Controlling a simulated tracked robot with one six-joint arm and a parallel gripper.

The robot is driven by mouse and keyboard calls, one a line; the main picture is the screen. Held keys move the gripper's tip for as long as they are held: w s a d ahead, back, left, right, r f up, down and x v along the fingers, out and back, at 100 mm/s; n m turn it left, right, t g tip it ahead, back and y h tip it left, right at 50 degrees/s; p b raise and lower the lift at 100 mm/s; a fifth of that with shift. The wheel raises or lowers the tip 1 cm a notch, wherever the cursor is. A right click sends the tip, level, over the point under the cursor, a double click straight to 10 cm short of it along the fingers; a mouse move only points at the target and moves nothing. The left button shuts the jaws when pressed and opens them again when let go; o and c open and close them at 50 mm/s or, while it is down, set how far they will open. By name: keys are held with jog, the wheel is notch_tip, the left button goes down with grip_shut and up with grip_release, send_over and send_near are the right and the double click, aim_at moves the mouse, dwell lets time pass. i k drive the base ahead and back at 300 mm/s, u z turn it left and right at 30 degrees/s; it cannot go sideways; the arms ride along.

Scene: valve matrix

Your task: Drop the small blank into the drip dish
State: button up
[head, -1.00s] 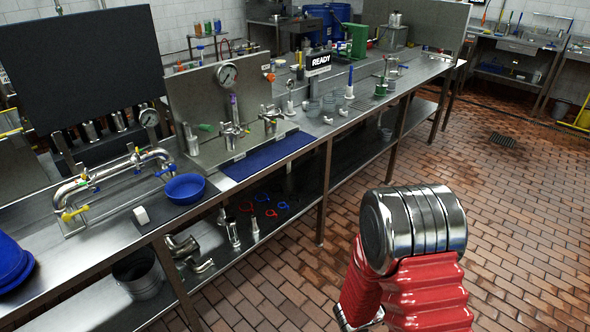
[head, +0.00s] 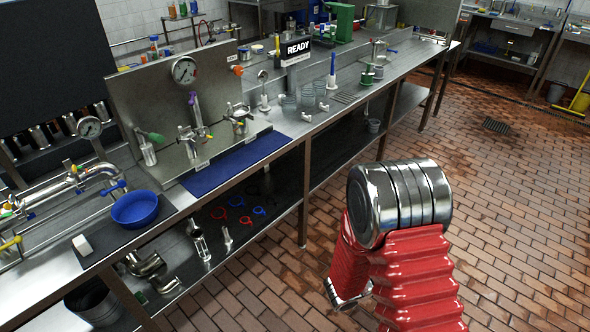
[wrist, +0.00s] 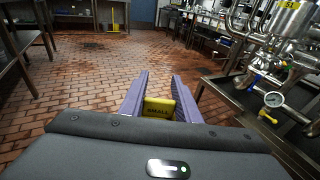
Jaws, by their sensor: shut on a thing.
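My gripper (wrist: 160,100) shows in the wrist view as two purple fingers shut on the small blank (wrist: 158,108). The blank is a yellow block with a label reading "SMALL", and its lower part is hidden by the gripper housing. The head view shows my red and chrome arm at the lower right, but not the fingers or the blank. A round blue dish (head: 135,208), which looks like the drip dish, stands on a dark mat at the bench's front left in the head view. It looks empty and is well apart from my arm.
A small white block (head: 82,245) lies left of the dish. Pipework with a gauge (head: 89,127) stands behind it. A blue mat (head: 235,164) and a valve panel (head: 150,95) are to its right.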

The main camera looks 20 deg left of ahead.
aim_at(144, 213)
jog(key=z, duration=0.2)
jog(key=i, duration=0.7)
jog(key=u, duration=1.55)
jog(key=i, duration=0.25)
jog(key=u, duration=2.25)
